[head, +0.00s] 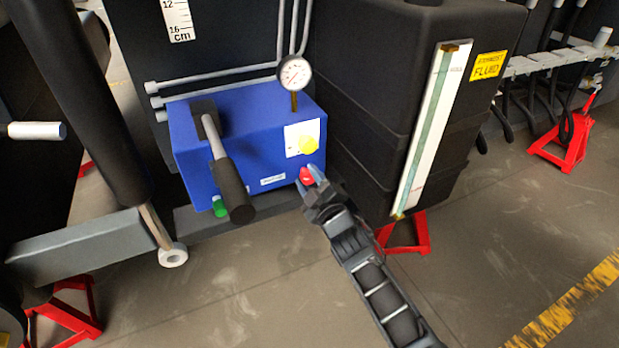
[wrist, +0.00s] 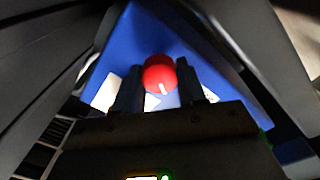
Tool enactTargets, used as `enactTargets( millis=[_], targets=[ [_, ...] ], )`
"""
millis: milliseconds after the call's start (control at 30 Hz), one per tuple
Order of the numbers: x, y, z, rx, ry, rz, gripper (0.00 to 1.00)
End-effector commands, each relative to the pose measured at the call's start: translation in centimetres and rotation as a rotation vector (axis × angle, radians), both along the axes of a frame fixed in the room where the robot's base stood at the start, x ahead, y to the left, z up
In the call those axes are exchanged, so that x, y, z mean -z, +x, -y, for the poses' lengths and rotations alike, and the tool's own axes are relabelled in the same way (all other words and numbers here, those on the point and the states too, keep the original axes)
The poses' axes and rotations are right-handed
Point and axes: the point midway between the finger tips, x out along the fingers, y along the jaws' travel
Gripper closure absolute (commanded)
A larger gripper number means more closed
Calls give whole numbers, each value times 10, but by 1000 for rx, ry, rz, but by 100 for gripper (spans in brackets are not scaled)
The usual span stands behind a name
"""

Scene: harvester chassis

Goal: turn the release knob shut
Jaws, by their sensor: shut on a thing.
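The red release knob (head: 306,175) is on the front face of the blue pump box (head: 255,150), near its lower right corner. In the wrist view the round red knob (wrist: 160,75) sits between the two dark fingers and shows a white mark near its lower edge. My gripper (head: 311,178) reaches the knob from the lower right and is shut on it. The gripper also shows in the wrist view (wrist: 161,88). The fingers hide part of the knob in the head view.
A yellow knob (head: 308,145) sits just above on a white label. A gauge (head: 295,73) stands on top of the box. A black-gripped lever (head: 234,190) and a green cap (head: 219,206) are to the left. A black fluid tank (head: 375,90) stands close on the right.

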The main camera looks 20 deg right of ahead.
Motion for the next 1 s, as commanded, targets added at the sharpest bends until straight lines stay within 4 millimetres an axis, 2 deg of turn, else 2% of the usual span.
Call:
enactTargets(
  millis=[700,1000],
  targets=[
    [0,-1,2,4,673,-4,91],
    [0,-1,3,4,888,-4,91]
  ],
)
